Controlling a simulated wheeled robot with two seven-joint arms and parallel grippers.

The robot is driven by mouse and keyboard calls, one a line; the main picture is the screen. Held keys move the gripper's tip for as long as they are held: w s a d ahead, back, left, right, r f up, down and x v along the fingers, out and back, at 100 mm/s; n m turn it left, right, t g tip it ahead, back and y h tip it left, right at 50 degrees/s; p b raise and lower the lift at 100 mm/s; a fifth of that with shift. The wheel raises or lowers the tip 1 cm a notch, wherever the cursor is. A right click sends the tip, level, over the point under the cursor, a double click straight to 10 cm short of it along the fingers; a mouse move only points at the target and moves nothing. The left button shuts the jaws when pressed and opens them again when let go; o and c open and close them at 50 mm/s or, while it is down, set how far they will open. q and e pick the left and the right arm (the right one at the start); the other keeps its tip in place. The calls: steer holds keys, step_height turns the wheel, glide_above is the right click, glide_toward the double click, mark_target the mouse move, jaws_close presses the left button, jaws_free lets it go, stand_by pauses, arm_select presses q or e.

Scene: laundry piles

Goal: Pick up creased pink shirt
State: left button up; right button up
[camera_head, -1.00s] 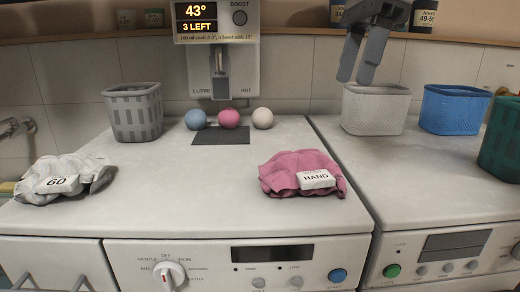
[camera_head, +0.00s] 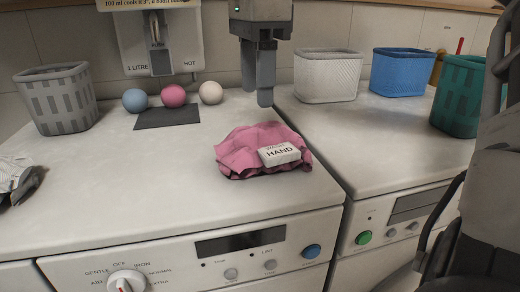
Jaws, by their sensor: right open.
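The creased pink shirt (camera_head: 240,150) lies crumpled on the white machine top near its right edge. A white tag reading "HAND" (camera_head: 279,154) lies on its front right part. My right gripper (camera_head: 258,95) points down above and just behind the shirt, apart from it. Its jaws are open and empty, with one finger partly overlapping the other in this view.
A grey basket (camera_head: 58,100) and blue, pink and white balls stand behind left, with a dark mat (camera_head: 167,117) in front of the balls. White (camera_head: 326,78), blue (camera_head: 401,74) and green (camera_head: 455,98) baskets stand on the right machine. A pale garment (camera_head: 12,180) is cut off at left.

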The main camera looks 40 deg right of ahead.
mark_target(260, 126)
step_height(260, 126, down, 5)
steer(key=shift+s+d+f+p, duration=0.1)
steer(key=shift+s+d+p, duration=0.05)
steer(key=shift+p, duration=0.15)
steer(key=shift+c, duration=0.3)
jaws_close()
